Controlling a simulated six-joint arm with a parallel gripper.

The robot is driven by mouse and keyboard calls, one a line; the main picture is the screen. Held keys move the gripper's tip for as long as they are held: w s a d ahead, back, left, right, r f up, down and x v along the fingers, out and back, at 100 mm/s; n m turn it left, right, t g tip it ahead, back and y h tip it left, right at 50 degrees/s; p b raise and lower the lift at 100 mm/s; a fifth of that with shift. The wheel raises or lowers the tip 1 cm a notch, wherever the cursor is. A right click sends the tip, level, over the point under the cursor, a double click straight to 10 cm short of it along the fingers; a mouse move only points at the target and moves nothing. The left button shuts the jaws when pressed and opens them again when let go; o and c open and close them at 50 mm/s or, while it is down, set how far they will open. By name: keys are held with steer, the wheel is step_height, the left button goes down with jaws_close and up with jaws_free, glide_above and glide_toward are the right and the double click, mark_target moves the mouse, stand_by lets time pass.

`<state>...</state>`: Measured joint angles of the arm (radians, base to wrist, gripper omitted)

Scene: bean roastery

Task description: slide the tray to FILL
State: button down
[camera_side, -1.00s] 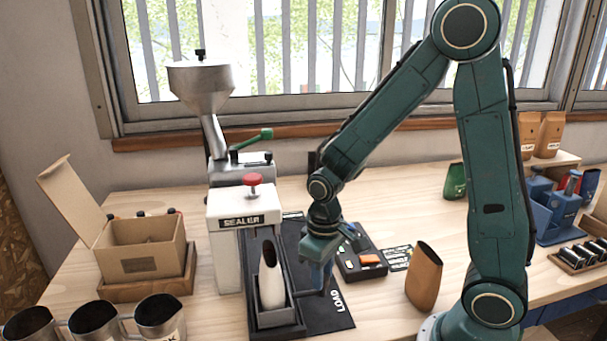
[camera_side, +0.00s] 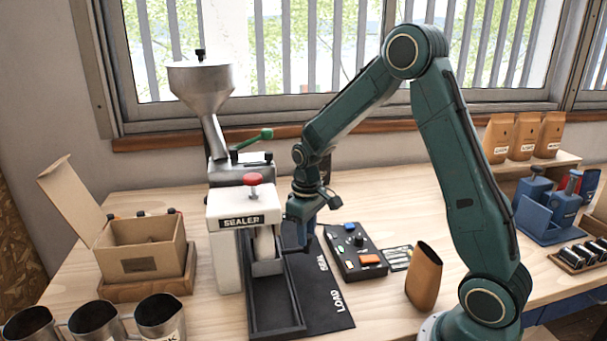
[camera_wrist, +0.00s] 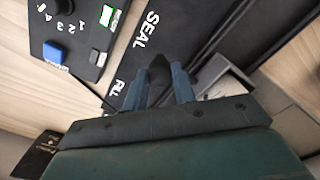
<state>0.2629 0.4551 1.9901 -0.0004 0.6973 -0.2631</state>
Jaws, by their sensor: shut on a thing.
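My gripper (camera_side: 305,244) is low at the tray's right side. In the wrist view my gripper (camera_wrist: 158,88) is shut on a dark handle (camera_wrist: 158,70) beside the tray (camera_wrist: 225,80). The mat's SEAL label (camera_wrist: 147,30) shows there; the FILL label (camera_wrist: 117,88) is partly hidden by my gripper. In the side view the tray is about level with SEAL.
The sealer (camera_side: 230,245) stands close along the track's left. A control box (camera_side: 352,250) lies to the right, with a brown pouch (camera_side: 424,275) beyond it. The hopper (camera_side: 202,95) rises at the back. The track's front part is empty.

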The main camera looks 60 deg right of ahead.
steer(key=w+d, duration=0.5)
steer(key=shift+w+d, duration=0.15)
steer(key=shift+w, duration=0.05)
steer(key=c, duration=1.1)
jaws_free()
steer(key=shift+r, duration=0.1)
step_height(320, 180, up, 14)
steer(key=shift+f, duration=0.15)
